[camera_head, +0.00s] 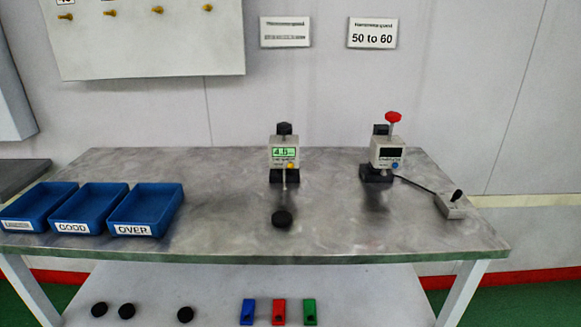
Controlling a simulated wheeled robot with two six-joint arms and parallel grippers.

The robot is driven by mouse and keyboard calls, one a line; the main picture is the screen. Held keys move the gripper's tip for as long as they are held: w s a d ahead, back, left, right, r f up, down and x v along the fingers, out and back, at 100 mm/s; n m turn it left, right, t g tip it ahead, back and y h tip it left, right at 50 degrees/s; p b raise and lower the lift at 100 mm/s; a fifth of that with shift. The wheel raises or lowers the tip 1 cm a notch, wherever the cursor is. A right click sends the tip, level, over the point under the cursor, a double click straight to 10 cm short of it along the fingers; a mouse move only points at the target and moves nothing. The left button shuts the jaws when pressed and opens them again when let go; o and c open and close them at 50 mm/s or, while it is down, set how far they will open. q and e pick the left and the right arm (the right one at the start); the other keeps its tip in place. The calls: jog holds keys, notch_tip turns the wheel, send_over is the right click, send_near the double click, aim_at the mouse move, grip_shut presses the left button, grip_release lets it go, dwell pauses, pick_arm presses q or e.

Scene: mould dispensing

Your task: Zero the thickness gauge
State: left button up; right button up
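The thickness gauge (285,153) stands at the back middle of the table. It is a grey box with a lit green display (284,153) that seems to read 4.5, a yellow button (291,166) below it and a thin probe (284,180) pointing down. A black disc (282,218) lies on the table in front of the gauge, apart from its base. Neither of my grippers is in view.
Right, a second gauge (388,153) with red knob and dark display is cabled to a lever box (450,205). Left are three blue trays (146,210). The shelf below holds black discs (126,311) and blue, red (279,312) and green blocks. The table front is mostly clear.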

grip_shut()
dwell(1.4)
